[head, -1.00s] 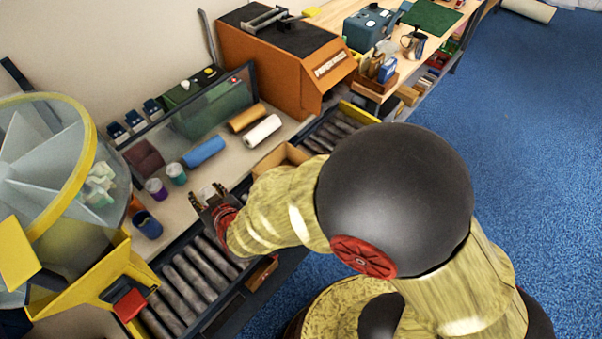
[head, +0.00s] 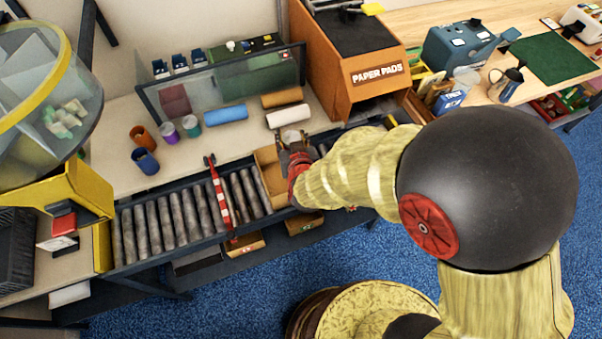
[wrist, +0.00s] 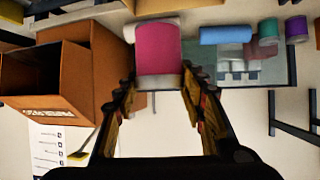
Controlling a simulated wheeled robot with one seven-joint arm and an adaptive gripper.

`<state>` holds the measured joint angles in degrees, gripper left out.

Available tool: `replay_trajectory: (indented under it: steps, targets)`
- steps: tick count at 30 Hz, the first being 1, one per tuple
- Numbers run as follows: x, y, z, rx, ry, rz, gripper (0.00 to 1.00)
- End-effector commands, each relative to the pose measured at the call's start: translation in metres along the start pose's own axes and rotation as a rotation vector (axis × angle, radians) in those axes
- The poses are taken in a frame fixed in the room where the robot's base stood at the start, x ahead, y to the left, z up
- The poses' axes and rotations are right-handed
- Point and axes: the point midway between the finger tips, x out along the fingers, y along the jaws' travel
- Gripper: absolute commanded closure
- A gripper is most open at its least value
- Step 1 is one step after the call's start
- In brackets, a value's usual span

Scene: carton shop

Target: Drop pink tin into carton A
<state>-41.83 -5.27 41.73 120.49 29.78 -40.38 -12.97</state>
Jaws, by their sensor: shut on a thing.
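The pink tin (wrist: 158,48) is upright-looking between my gripper's fingers in the wrist view, with pale ends. My gripper (head: 293,145) is shut on it; in the head view it is above the conveyor, and the tin's pale end seems to show at its tip. An open brown carton (head: 262,160) stands on the rollers, just left of and partly behind my gripper. I cannot read a letter on it, so I cannot tell whether it is carton A. Its inside is partly hidden by my gripper.
A red-and-white striped bar (head: 219,192) crosses the rollers (head: 160,225) left of the carton. The orange paper-pads machine (head: 350,75) stands behind on the right. Purple (head: 169,132), green (head: 191,126), orange (head: 144,138) and blue (head: 145,161) containers stand on the bench.

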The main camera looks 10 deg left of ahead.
Motion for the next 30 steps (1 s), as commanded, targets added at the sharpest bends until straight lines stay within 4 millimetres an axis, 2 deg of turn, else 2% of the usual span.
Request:
replay_trajectory:
  steps: [16, 27, 28, 30]
  targets:
    - [0.026, 0.0, 0.047, 0.002, 0.001, 0.0, 0.88]
    - [0.028, 0.0, 0.051, 0.003, 0.002, 0.0, 0.88]
    - [0.028, 0.0, 0.051, 0.003, 0.002, 0.0, 0.59]
    - [0.028, 0.0, 0.051, 0.003, 0.002, 0.0, 0.55]
